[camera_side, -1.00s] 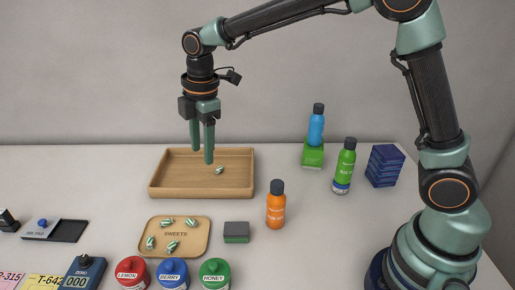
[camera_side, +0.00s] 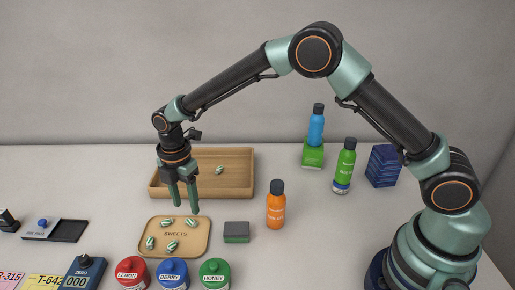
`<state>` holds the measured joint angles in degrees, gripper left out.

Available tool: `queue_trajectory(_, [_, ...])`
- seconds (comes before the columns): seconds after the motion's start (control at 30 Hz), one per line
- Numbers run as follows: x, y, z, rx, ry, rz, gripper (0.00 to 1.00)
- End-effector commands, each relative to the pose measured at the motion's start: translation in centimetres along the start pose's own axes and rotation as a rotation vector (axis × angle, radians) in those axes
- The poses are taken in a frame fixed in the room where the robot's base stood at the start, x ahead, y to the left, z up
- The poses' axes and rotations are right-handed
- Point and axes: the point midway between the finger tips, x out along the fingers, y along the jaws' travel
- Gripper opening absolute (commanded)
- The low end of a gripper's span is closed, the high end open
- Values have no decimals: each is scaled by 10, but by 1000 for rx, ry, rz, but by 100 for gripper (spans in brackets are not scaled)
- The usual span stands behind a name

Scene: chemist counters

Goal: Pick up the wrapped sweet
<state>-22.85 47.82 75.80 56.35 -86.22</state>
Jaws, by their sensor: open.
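Several green-and-white wrapped sweets (camera_side: 172,246) lie in a small wooden tray marked SWEETS (camera_side: 203,245) on the counter. One more wrapped sweet (camera_side: 220,170) lies alone in the larger wooden tray (camera_side: 245,191) behind it. My gripper (camera_side: 185,210) points down with its two green fingers apart and nothing between them. Its fingertips appear over the back part of the small tray, close to the sweets there. How high they are above the tray is hard to tell.
An orange bottle (camera_side: 276,208) and a grey-green block (camera_side: 236,233) stand right of the small tray. Red (camera_side: 131,273), blue (camera_side: 172,274) and green (camera_side: 215,274) jars stand in front. A green bottle (camera_side: 344,167), a blue bottle (camera_side: 316,130) on a green box and dark blue boxes (camera_side: 384,166) stand further right.

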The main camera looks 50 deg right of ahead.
Motion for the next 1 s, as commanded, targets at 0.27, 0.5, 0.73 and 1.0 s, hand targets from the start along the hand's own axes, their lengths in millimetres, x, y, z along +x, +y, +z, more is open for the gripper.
queue_trajectory(0.27, [36,-4,0,1,0,-4,54])
queue_trajectory(0.5, [52,-4,0,1,0,-1,54])
queue_trajectory(0.73, [52,-4,0,1,0,0,35])
queue_trajectory(1.0, [52,-4,0,1,0,0,0])
